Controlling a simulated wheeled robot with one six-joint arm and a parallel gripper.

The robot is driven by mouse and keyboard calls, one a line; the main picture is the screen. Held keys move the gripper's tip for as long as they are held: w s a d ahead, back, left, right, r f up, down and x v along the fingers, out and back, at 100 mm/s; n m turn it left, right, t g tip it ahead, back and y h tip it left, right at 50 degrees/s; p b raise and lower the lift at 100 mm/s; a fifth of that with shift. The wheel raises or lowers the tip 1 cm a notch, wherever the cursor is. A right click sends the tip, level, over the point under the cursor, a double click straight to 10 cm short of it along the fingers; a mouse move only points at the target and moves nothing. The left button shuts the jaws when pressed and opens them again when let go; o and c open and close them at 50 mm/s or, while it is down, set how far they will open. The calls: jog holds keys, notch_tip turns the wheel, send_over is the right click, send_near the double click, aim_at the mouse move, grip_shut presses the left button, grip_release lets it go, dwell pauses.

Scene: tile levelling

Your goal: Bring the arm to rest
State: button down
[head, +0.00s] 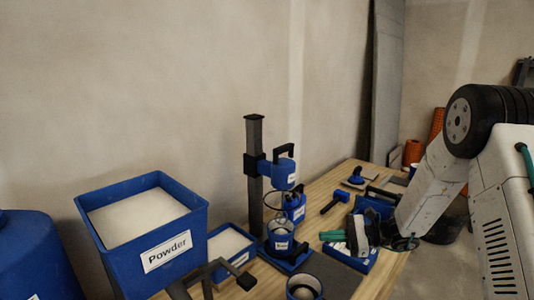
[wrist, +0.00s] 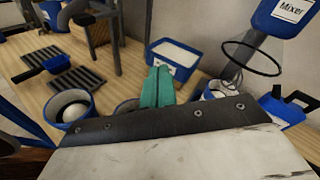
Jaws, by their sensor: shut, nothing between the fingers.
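My white arm (head: 432,185) reaches in from the right over the wooden table. My gripper (head: 332,236) points left, low over the table's tools, in the head view. In the wrist view the teal fingers of my gripper (wrist: 158,80) are together with nothing between them. Beyond the fingertips stands a blue bin of white material (wrist: 172,58). I cannot tell whether the fingers touch anything below them.
A Powder bin (head: 150,255) stands at the table's left. The mixer stand (head: 255,170) rises left of my gripper; the mixer (wrist: 285,20) also shows in the wrist view.

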jog(key=s+a+r+n+g+h, duration=0.2)
jog(key=s+r+n+g+h, duration=0.55)
jog(key=s+r, duration=0.9)
jog(key=s+d+r+n+t+h, duration=0.1)
jog(key=s+d+n+t+h, duration=0.2)
jog(key=s, duration=0.7)
jog(key=s+d+r+n+t+h, duration=0.1)
jog(key=s+d+n+t+h, duration=0.2)
jog(key=s, duration=0.8)
jog(key=d+n+h, duration=0.2)
jog(key=d, duration=0.2)
jog(key=shift+r, duration=0.2)
